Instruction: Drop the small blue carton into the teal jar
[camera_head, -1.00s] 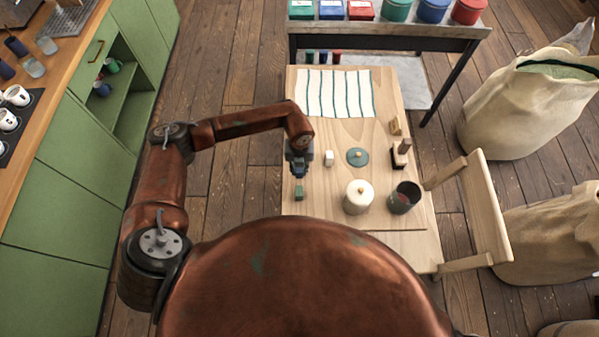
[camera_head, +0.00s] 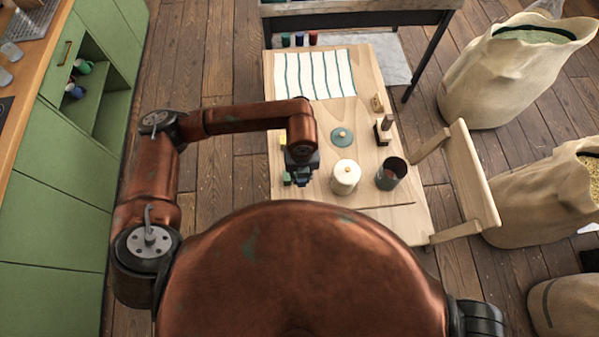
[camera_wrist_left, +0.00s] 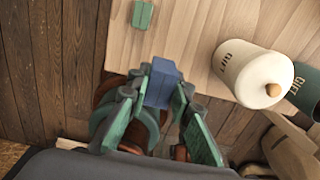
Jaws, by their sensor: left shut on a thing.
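My left gripper (camera_head: 301,174) is shut on the small blue carton (camera_wrist_left: 162,83), which shows between the fingers in the left wrist view. It is over the near left part of the wooden table. The teal jar (camera_head: 391,174) is open-topped and dark inside, upright to the right of the gripper, beyond a white jar. It is cut off at the right edge of the left wrist view (camera_wrist_left: 304,88). The carton is apart from the jar. My right gripper is not in view.
The lidded white jar (camera_head: 345,178) stands between gripper and teal jar. A teal lid (camera_head: 342,137) lies behind it. A green carton (camera_head: 287,178) is beside the gripper. A striped cloth (camera_head: 314,74) lies at the back. A chair (camera_head: 470,180) stands at the right.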

